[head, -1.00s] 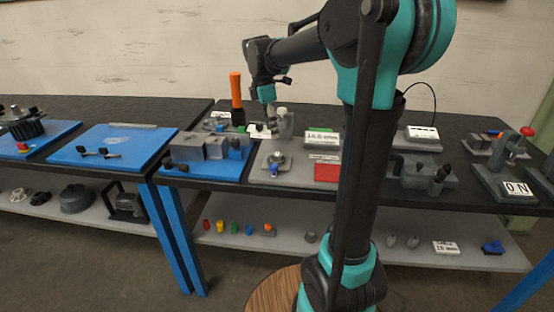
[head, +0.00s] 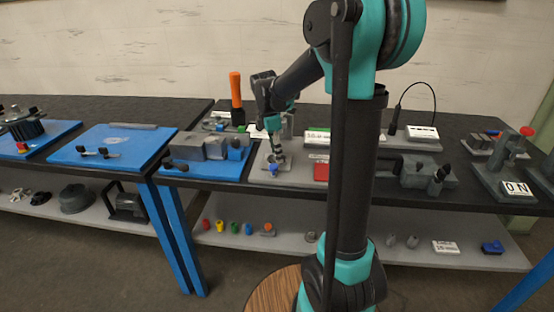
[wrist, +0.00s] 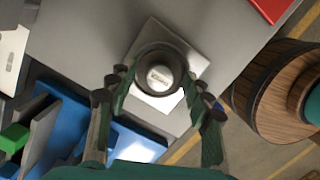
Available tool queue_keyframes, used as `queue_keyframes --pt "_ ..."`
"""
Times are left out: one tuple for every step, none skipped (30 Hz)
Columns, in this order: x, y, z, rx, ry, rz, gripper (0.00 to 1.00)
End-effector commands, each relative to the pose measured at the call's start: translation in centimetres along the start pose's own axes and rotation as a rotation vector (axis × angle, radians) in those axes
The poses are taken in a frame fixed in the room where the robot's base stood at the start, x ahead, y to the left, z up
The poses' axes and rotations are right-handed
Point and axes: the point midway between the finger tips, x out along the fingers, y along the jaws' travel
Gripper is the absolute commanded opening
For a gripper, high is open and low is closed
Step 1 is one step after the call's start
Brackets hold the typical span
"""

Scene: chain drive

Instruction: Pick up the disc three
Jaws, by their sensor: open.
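A round dark-rimmed piece with a pale metal centre (wrist: 160,75) sits on a square metal plate (wrist: 196,62) in the wrist view. It may be disc three; its small lettering is too blurred to read. My gripper (wrist: 157,82) is open, with its fingers on either side of the round piece. I cannot tell whether they touch it. In the head view my gripper (head: 277,154) points down over the grey pad on the workbench and hides most of the piece.
A blue knob (head: 274,169) is at the pad's front. A red block (head: 321,172) lies to the right. Grey blocks on a blue mat (head: 205,171) stand left, and an orange-handled tool (head: 236,90) stands upright behind. A wooden round top (wrist: 275,90) shows right in the wrist view.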

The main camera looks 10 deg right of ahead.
Motion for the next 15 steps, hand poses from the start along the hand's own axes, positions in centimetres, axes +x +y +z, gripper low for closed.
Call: queue_keyframes --pt "-0.02 0.0 0.0 0.0 0.0 0.0 0.51" --pt "-0.02 0.0 0.0 0.0 0.0 0.0 0.51" --pt "-0.03 0.0 0.0 0.0 0.0 0.0 0.49" --pt "-0.03 0.0 0.0 0.0 0.0 0.0 0.46" --pt "-0.03 0.0 -0.01 0.0 0.0 0.0 0.42" --pt "-0.04 0.0 -0.01 0.0 0.0 0.0 0.37" --pt "-0.04 0.0 -0.01 0.0 0.0 0.0 0.33" --pt "-0.04 0.0 -0.01 0.0 0.0 0.0 0.29" --pt "-0.05 0.0 -0.01 0.0 0.0 0.0 0.24" --pt "-0.05 0.0 -0.01 0.0 0.0 0.0 0.21" --pt "-0.05 0.0 -0.01 0.0 0.0 0.0 0.17" --pt "-0.05 -0.01 -0.01 0.0 0.0 0.0 0.12" --pt "-0.05 -0.01 -0.01 0.0 0.0 0.0 0.08" --pt "-0.05 0.0 -0.01 0.0 0.0 0.0 0.05" --pt "-0.06 -0.01 -0.01 0.0 0.0 0.0 0.0"
